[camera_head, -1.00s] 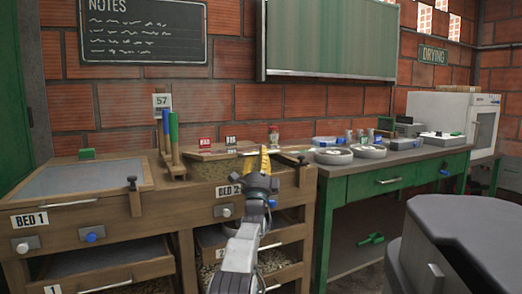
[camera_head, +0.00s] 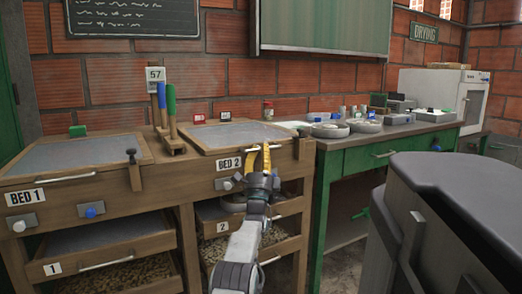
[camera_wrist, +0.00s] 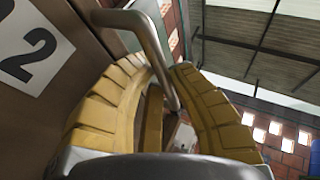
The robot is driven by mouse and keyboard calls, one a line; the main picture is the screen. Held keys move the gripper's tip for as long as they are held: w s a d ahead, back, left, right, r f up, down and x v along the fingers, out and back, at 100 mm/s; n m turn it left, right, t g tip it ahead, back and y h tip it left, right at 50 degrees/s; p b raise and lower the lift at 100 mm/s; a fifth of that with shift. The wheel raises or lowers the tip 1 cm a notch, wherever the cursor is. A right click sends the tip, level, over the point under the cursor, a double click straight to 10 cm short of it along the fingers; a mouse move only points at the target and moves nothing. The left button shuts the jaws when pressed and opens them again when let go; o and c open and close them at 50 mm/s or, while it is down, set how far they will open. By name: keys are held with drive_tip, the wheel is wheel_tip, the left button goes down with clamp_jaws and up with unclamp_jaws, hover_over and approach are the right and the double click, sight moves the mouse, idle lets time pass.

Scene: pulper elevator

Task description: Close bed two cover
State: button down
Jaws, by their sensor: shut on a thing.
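The bed two cover (camera_head: 235,136) is a grey panel in a wooden frame, lying over the bed behind the BED 2 label (camera_head: 229,163). It looks flat on the bed; any small gap at its edges is too small to tell. My gripper (camera_head: 259,157) is at the cover's front edge, right of the label. In the wrist view my yellow fingers (camera_wrist: 163,75) close around the metal bar of the handle (camera_wrist: 151,38). The label's "2" (camera_wrist: 28,55) shows at left. My fingers hide part of the handle in the head view.
Bed one with its grey cover (camera_head: 75,153) is at left. Blue and green levers (camera_head: 171,107) stand between the beds. Dark latch posts stand beside the beds, one at bed one's right (camera_head: 133,168). A green table (camera_head: 380,152) and a large dark rounded object (camera_head: 450,195) are at right.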

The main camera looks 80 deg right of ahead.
drive_tip(key=c, duration=1.4)
unclamp_jaws()
drive_tip(key=shift+s+d+f, duration=0.1)
drive_tip(key=shift+d+f, duration=0.1)
drive_tip(key=shift+f, duration=0.3)
drive_tip(key=shift+c, duration=0.2)
drive_tip(key=shift+o, duration=0.2)
drive_tip(key=shift+r, duration=0.1)
drive_tip(key=shift+a, duration=0.1)
drive_tip(key=shift+a, duration=0.15)
drive_tip(key=v, duration=1.1)
drive_tip(key=shift+a+f, duration=0.2)
drive_tip(key=shift+f, duration=0.15)
drive_tip(key=shift+a, duration=0.1)
